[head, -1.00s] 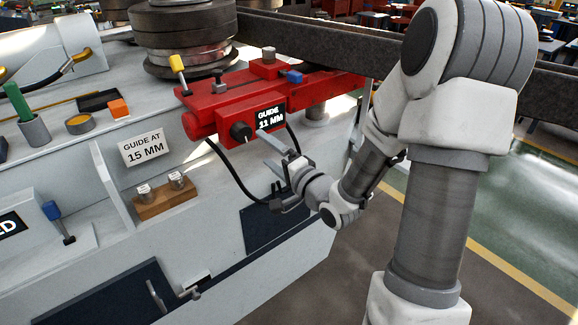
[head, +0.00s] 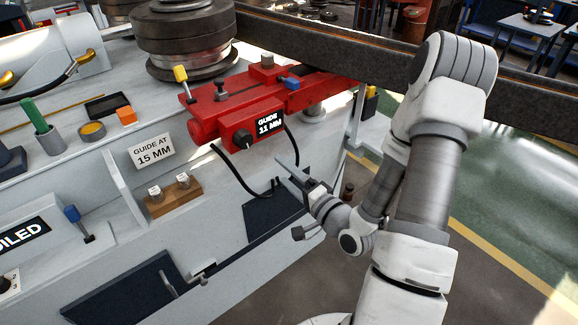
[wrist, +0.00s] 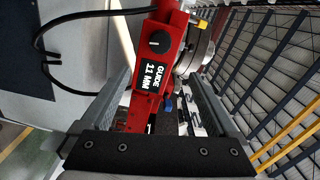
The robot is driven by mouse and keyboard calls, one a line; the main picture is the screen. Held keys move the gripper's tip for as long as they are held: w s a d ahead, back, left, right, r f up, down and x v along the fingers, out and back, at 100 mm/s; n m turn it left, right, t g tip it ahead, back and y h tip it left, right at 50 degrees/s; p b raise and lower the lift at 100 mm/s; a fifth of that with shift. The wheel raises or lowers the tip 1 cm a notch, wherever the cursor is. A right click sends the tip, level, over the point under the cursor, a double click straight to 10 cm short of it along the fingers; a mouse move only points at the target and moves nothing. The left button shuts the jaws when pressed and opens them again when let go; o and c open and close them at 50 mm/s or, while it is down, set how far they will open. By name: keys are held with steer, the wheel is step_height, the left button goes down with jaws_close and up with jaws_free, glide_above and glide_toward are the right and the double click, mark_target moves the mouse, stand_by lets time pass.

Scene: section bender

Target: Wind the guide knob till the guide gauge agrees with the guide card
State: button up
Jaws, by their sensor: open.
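The guide knob (head: 243,139) is a round black knob with a white mark, on the front of the red guide block (head: 290,95). Beside it the guide gauge (head: 269,124) reads "GUIDE 11 MM". The guide card (head: 152,150) on the white machine face reads "GUIDE AT 15 MM". My gripper (head: 286,172) is open and empty, below and to the right of the knob and apart from it. In the wrist view the knob (wrist: 159,41) and the gauge (wrist: 155,74) show ahead between the two spread fingers (wrist: 152,90).
A black cable (head: 232,180) loops below the red block. A wooden block with two metal pieces (head: 174,195) sits on a ledge at left. A long dark beam (head: 380,55) passes behind my arm. There is free space in front of the knob.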

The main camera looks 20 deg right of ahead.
steer(key=shift+s+p, duration=0.5)
steer(key=shift+p, duration=0.5)
steer(key=w+d+r+n+g+h, duration=0.35)
steer(key=n+g, duration=0.25)
steer(key=n, duration=0.2)
steer(key=s+d+r+n+g+h+p, duration=0.1)
steer(key=s+r+h, duration=0.1)
steer(key=r, duration=0.3)
steer(key=s+d+r+n+g+h, duration=0.1)
steer(key=r+h, duration=0.1)
steer(key=r, duration=0.3)
steer(key=s+a+r+g, duration=0.1)
steer(key=s+a+r, duration=0.1)
steer(key=s, duration=0.4)
steer(key=s+a+r+n+g+y, duration=0.1)
steer(key=s+a+r, duration=0.1)
steer(key=s+a, duration=0.3)
steer(key=s+a+r+n+g+y+b, duration=0.1)
steer(key=s+a+r, duration=0.2)
steer(key=s, duration=0.6)
steer(key=shift+a+g, duration=0.3)
steer(key=shift+a, duration=0.3)
